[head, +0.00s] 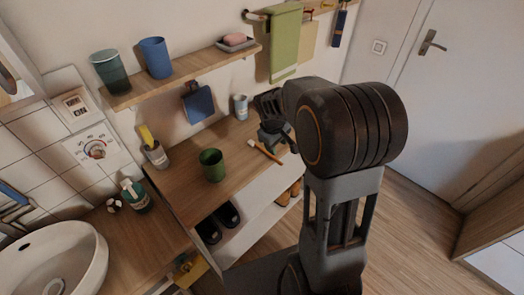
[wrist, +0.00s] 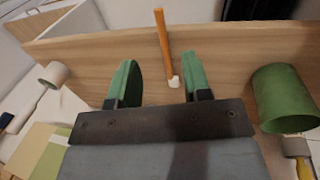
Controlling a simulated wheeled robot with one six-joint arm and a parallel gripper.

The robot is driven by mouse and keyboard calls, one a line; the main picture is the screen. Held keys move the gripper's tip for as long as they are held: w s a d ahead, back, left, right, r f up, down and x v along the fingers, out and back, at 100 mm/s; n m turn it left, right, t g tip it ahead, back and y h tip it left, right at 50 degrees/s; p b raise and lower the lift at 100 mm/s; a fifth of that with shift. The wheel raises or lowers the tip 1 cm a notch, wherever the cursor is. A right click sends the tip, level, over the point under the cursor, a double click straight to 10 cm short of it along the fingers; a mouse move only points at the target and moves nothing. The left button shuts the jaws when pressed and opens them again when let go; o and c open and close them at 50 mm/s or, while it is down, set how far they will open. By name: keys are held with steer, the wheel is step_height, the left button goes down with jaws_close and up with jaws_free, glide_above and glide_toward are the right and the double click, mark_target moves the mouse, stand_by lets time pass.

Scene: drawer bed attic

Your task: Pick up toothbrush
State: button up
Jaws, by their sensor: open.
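An orange toothbrush (head: 266,152) with a white head lies on the wooden counter (head: 235,170), near its front edge. In the wrist view the toothbrush (wrist: 163,45) lies ahead of and partly between my fingertips, its white head nearest the gripper. My gripper (wrist: 158,78) is open, with a green-padded finger on either side and nothing held. In the head view my gripper (head: 274,130) is by the toothbrush, partly hidden by my arm. I cannot tell its exact height above the counter.
A green cup (head: 211,164) stands on the counter left of the toothbrush. A pale cup (head: 240,107) stands near the wall. A wooden shelf (head: 190,72) above holds a dark cup (head: 110,70), a blue cup (head: 156,57) and soap (head: 234,39). Dark shoes (head: 228,214) sit below.

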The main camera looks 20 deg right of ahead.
mark_target(278, 161)
steer(key=f, duration=0.3)
steer(key=d+f, duration=0.1)
steer(key=f, duration=0.2)
steer(key=w+f, duration=0.1)
steer(key=f, duration=0.2)
steer(key=shift+d+f, duration=0.3)
steer(key=shift+f, duration=0.05)
jaws_close()
